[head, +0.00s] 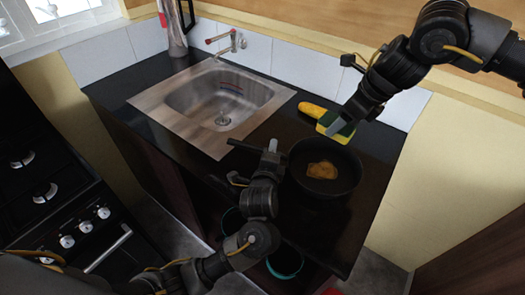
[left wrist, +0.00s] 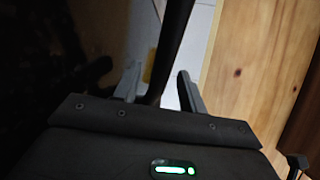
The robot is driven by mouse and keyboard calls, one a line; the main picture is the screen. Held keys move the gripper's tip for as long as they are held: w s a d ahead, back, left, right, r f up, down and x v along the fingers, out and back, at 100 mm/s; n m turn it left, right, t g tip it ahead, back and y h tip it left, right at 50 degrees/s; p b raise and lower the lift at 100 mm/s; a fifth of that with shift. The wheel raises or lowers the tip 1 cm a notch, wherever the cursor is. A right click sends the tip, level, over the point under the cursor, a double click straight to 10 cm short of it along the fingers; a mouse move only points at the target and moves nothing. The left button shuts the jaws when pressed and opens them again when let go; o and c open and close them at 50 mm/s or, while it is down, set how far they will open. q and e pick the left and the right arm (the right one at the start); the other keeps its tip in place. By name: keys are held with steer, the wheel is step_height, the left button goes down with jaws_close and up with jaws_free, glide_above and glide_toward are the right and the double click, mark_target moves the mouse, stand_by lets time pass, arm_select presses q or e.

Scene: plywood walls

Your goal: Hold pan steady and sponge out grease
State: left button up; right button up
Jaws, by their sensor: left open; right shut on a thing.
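The black pan (head: 350,182) sits on the dark counter, with a brown grease patch (head: 322,170) on its inside. Its handle (head: 245,147) points left. My left gripper (head: 271,153) is open at the handle; in the left wrist view the dark handle (left wrist: 172,45) runs between the two open fingers (left wrist: 158,92). The sponge (head: 347,131), dark green and yellow, is held in my right gripper (head: 336,125), just beyond the pan's far rim. The gripper hides part of the sponge.
A yellow object (head: 312,110) lies behind the sponge by the tiled wall. A steel sink (head: 170,107) with a tap (head: 233,41) is on the left of the counter. A black stove (head: 45,195) stands at far left. The counter's front edge is near the pan.

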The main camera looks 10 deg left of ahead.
arm_select(q)
steer(key=shift+w, duration=0.3)
steer(key=shift+d, duration=0.15)
steer(key=c, duration=0.6)
jaws_close()
